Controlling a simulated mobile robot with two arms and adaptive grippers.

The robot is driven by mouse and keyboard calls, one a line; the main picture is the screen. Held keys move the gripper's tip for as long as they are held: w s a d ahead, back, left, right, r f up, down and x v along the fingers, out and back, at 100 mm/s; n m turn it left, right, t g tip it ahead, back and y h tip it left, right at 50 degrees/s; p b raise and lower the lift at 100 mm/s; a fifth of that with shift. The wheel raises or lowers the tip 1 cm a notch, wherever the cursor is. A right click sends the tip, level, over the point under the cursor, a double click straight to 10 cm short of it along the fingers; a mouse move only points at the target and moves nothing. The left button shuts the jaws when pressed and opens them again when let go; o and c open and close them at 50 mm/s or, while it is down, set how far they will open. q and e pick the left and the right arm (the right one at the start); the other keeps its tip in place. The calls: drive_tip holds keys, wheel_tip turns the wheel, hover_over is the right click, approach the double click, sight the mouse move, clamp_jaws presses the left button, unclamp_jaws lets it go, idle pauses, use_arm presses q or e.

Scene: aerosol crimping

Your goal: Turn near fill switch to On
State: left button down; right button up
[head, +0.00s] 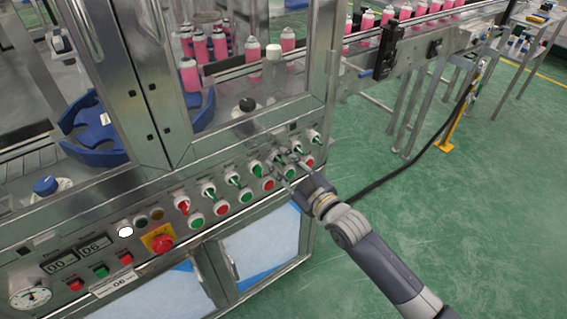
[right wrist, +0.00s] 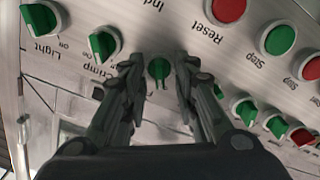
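A row of rotary switches, most with green handles, runs along the sloped steel panel (head: 150,206). My right gripper (head: 284,168) is at the right part of this row. In the right wrist view, its two fingers (right wrist: 160,66) stand apart on either side of a green switch (right wrist: 159,69). A small gap shows on each side of its handle. The label of this switch is hidden, so I cannot tell whether it is the near fill switch. Two green switches labelled Light (right wrist: 41,18) and Crimp (right wrist: 104,44) lie left of the fingers. My left gripper is not in view.
Red and green push buttons, such as a red one (head: 222,209), sit close below the switches. A red emergency stop (head: 162,244) is at lower left. A conveyor with pink cans (head: 367,20) runs behind.

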clamp_jaws()
drive_tip(key=shift+m, duration=0.3)
drive_tip(key=shift+r+m+p, duration=0.1)
drive_tip(key=shift+m+p, duration=0.4)
drive_tip(key=shift+m, duration=0.4)
drive_tip(key=m, duration=0.2)
drive_tip(key=shift+m+p, duration=0.3)
drive_tip(key=shift+p, duration=0.1)
drive_tip(key=m, duration=0.3)
drive_tip(key=shift+d+m, duration=0.15)
drive_tip(key=shift+m, duration=0.15)
drive_tip(key=shift+w+m, duration=0.1)
drive_tip(key=shift+m, duration=1.5)
